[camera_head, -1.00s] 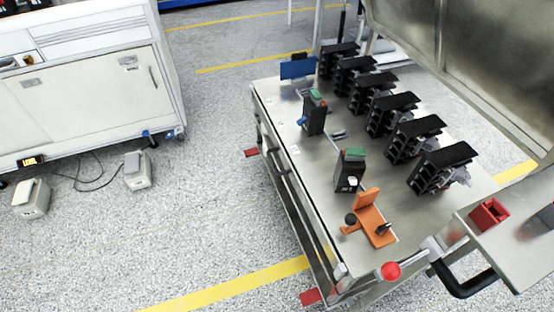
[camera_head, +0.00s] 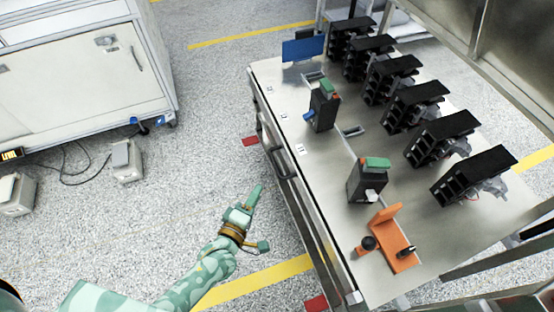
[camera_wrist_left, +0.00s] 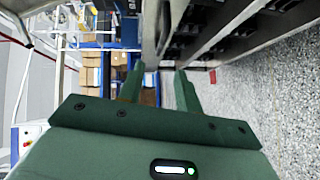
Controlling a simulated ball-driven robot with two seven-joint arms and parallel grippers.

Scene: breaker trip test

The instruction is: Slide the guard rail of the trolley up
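The trolley (camera_head: 385,170) is a metal-topped cart on the right of the head view. Its guard rail appears to be the long bar (camera_head: 307,215) along the trolley's left side, below the top edge; I cannot tell its exact height setting. My left gripper (camera_head: 257,192) is green and points toward that side, over the floor left of the rail, apart from it in this view. In the left wrist view its two fingers (camera_wrist_left: 160,85) stand apart with nothing clearly held between them. A metal trolley edge shows beyond them. My right gripper is not in view.
On the trolley top stand several black breakers (camera_head: 385,80), two dark devices with green tops (camera_head: 367,180) and an orange fixture (camera_head: 390,238). A white cabinet (camera_head: 90,65) stands at upper left, with small grey boxes (camera_head: 127,160) on the floor.

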